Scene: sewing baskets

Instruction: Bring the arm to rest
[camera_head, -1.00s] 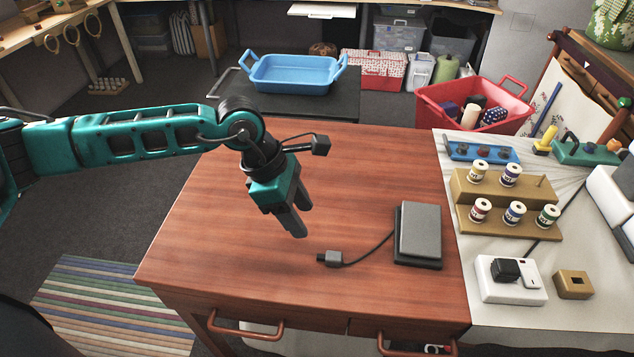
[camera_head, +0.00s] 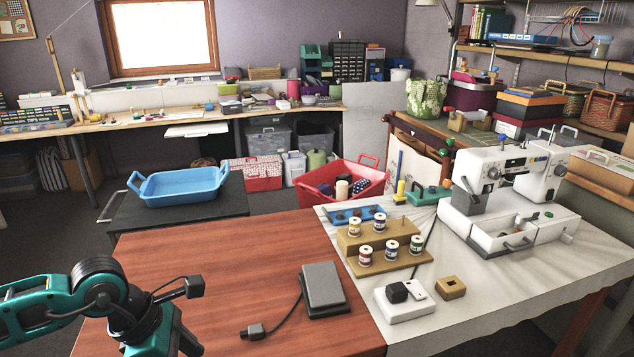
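My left arm, teal and black, comes in at the bottom left of the head view, over the left part of the red-brown wooden table (camera_head: 230,250). My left gripper (camera_head: 188,345) points down at the bottom edge, where its fingertips are cut off. I cannot tell whether it is open or shut. My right arm and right gripper are not in view.
A grey foot pedal (camera_head: 324,287) with a cable and plug (camera_head: 252,332) lies on the table. A spool rack (camera_head: 380,243), a white power box (camera_head: 404,303) and a sewing machine (camera_head: 500,165) stand to the right. A blue basket (camera_head: 179,187) and red basket (camera_head: 335,178) are behind.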

